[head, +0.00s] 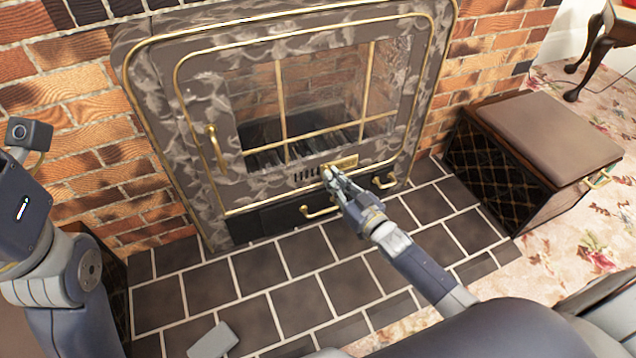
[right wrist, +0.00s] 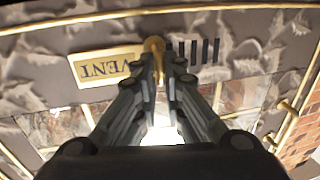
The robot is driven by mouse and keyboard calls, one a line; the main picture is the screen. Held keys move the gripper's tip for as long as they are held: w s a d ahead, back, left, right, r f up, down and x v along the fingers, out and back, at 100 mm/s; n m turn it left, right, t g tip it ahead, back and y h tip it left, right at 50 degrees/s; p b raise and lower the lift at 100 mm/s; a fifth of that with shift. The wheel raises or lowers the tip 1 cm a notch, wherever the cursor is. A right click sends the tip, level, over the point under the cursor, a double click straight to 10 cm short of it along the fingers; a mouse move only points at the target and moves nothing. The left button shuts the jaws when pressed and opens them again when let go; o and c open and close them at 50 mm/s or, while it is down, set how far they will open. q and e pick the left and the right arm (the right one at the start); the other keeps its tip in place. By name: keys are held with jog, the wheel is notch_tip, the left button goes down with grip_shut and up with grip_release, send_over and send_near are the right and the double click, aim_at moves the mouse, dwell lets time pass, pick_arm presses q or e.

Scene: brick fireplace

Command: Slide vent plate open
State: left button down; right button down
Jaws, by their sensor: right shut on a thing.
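The brass vent plate (head: 345,162) sits on the marbled fireplace front, below the glass doors. It shows upside down with the word VENT in the right wrist view (right wrist: 105,67). A small brass knob (right wrist: 154,46) stands at the plate's end beside the dark vent slots (right wrist: 195,50). The slots also show left of the plate in the head view (head: 306,174). My right gripper (head: 329,174) is shut on the knob, its fingertips on either side of it. My left arm is at the left edge of the head view, but its gripper is not in view.
A brass door handle (head: 216,148) is left of the glass. Brass handles (head: 321,211) and (head: 384,181) stick out below the vent. A padded box (head: 540,135) stands at the right on the dark tiled hearth (head: 255,265) and carpet edge. Brick walls flank the fireplace.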

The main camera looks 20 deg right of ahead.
jog(key=shift+d, duration=0.1)
jog(key=c, duration=1.8)
grip_release()
jog(key=shift+o, duration=0.2)
jog(key=v, duration=1.2)
